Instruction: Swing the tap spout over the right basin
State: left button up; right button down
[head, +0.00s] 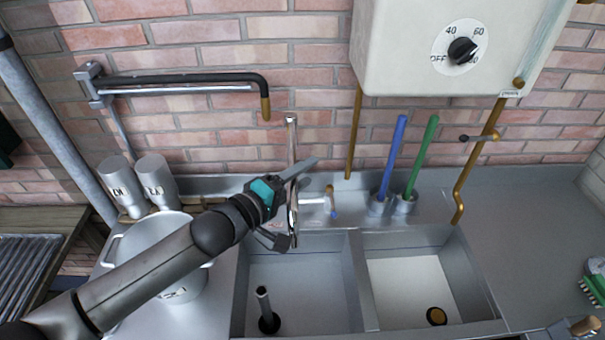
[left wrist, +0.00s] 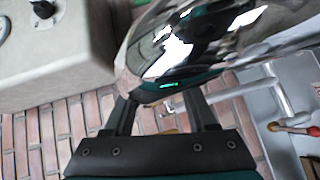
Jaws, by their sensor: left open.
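The chrome tap (head: 291,150) stands behind the two basins. Its shiny spout shows partly behind my left gripper, above the back of the left basin (head: 262,262). The right basin (head: 400,278) is to the right of the divider. My left gripper (head: 291,206) is open around the tap's spout, one finger above and one below in the head view. In the left wrist view the curved chrome spout (left wrist: 190,50) fills the space just beyond the open fingers (left wrist: 162,110). I cannot tell whether they touch it. My right gripper is not in view.
A white heater (head: 400,65) hangs above. A blue-handled brush (head: 392,155) and a green-handled one (head: 422,155) stand in holders behind the right basin. A black-sleeved wall pipe (head: 180,79) is at upper left. A white pot (head: 185,280) is under my left arm.

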pick_arm(q)
grip_shut()
dwell(0.4)
dwell(1.0)
